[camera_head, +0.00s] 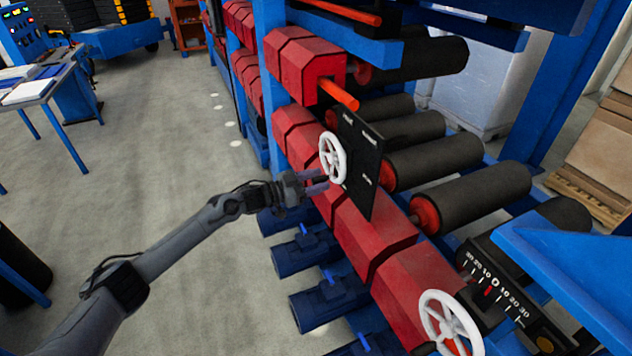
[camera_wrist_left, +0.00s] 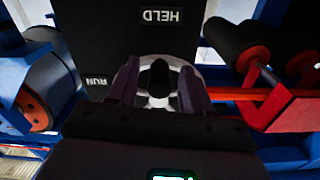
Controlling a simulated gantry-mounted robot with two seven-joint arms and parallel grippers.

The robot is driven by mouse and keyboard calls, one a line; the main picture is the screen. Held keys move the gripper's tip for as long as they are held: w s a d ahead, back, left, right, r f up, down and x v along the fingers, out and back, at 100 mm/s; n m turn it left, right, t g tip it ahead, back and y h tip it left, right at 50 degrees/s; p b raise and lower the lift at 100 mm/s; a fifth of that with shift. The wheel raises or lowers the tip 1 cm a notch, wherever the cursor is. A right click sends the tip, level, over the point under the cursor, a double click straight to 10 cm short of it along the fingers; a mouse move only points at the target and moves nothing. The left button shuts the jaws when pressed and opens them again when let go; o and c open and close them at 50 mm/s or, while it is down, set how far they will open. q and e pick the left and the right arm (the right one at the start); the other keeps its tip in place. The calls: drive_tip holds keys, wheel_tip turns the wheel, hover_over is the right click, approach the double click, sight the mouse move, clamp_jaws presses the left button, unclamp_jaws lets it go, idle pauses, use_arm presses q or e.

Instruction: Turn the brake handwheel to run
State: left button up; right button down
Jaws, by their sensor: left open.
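The white brake handwheel (camera_head: 332,158) is mounted on a black panel (camera_head: 362,165) fixed to the machine's red housings. In the left wrist view the handwheel (camera_wrist_left: 160,84) lies straight ahead, partly hidden by the fingers. The panel (camera_wrist_left: 140,30) there carries the words HELD and RUN. My left gripper (camera_head: 322,184) is open, with its fingers pointing at the lower part of the wheel. In the left wrist view the two fingers of the gripper (camera_wrist_left: 160,85) stand apart on either side of the hub. I cannot tell whether they touch the wheel. My right gripper is not in view.
A second white handwheel (camera_head: 450,322) stands at the lower right beside a dial scale (camera_head: 492,290). Black rollers (camera_head: 470,200) lie to the right of the panel. Blue motors (camera_head: 305,255) sit below the housings.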

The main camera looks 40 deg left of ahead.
use_arm(q)
clamp_jaws()
idle(0.3)
